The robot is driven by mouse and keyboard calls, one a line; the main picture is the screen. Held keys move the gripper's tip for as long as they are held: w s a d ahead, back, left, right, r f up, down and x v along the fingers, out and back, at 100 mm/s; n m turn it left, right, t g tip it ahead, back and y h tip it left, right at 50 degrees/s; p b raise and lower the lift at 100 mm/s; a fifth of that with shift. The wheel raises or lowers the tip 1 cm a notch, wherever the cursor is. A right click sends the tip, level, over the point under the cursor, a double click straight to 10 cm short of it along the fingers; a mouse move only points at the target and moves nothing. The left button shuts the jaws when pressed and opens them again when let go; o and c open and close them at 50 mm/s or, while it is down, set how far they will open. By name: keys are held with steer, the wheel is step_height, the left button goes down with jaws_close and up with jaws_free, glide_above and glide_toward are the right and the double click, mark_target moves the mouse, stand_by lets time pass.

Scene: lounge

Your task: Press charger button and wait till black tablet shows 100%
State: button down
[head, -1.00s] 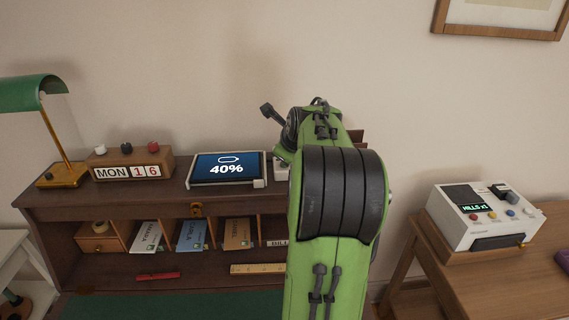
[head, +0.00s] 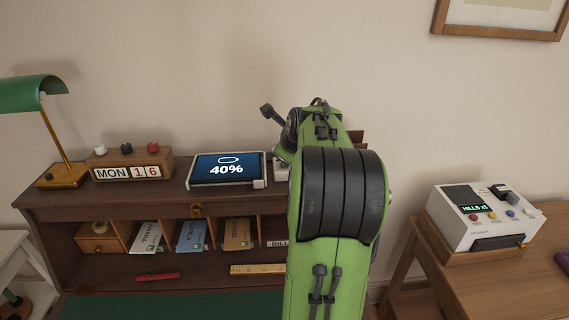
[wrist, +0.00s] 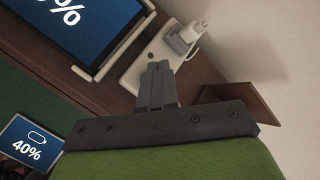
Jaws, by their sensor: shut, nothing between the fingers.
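The black tablet (head: 227,172) stands in a pale frame on top of the desk hutch, its blue screen reading 40%. Part of a screen with a percent sign (wrist: 80,30) shows at the top left of the wrist view. A pale charger (wrist: 139,75) with a white plug (wrist: 186,36) lies beside it; in the head view the charger (head: 281,171) is mostly behind my arm. My gripper (wrist: 158,66) is shut and empty, its tips over the charger. The fingers hide part of the charger, and I cannot tell whether they touch a button.
A second screen reading 40% (wrist: 29,144) shows lower in the wrist view. A wooden calendar (head: 131,164) and green lamp (head: 32,94) stand left on the hutch. A white device (head: 486,219) sits on the right table. A dark upright board (wrist: 238,105) is close right of my gripper.

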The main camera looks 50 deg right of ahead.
stand_by(0.4)
steer(key=shift+f, duration=0.45)
steer(key=shift+f+b, duration=0.4)
steer(key=shift+b, duration=0.1)
stand_by(0.3)
steer(key=shift+r, duration=0.1)
steer(key=shift+r+p, duration=0.75)
steer(key=shift+p, duration=0.15)
step_height(320, 180, up, 5)
steer(key=p, duration=0.5)
steer(key=shift+r, duration=0.15)
